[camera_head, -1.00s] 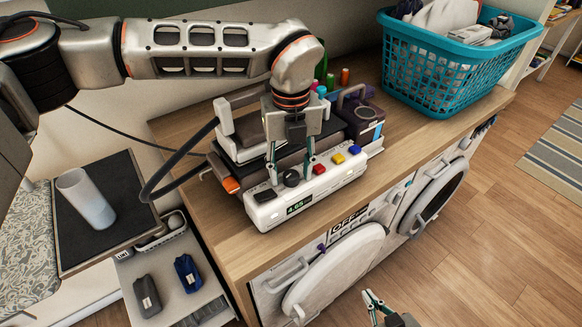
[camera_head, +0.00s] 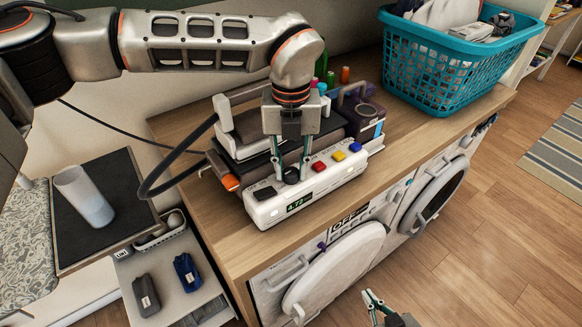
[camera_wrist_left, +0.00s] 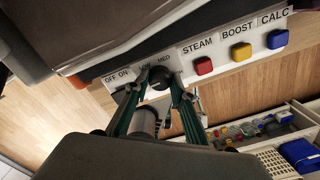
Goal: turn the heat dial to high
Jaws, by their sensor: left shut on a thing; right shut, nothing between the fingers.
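The white control panel (camera_head: 330,182) of the appliance lies along the worktop's front, with a small lit display. Its black round dial (camera_head: 291,177) also shows in the left wrist view (camera_wrist_left: 159,79), near the labels LOW and MED. My right gripper (camera_head: 371,299) is shut and empty at the bottom edge, away from the panel.
Red (camera_head: 319,166), yellow (camera_head: 339,156) and blue (camera_head: 355,147) buttons sit just right of the dial. A teal laundry basket (camera_head: 440,75) stands at the worktop's back right. A cup (camera_head: 84,196) stands on a dark board at left. Washer doors are below the worktop.

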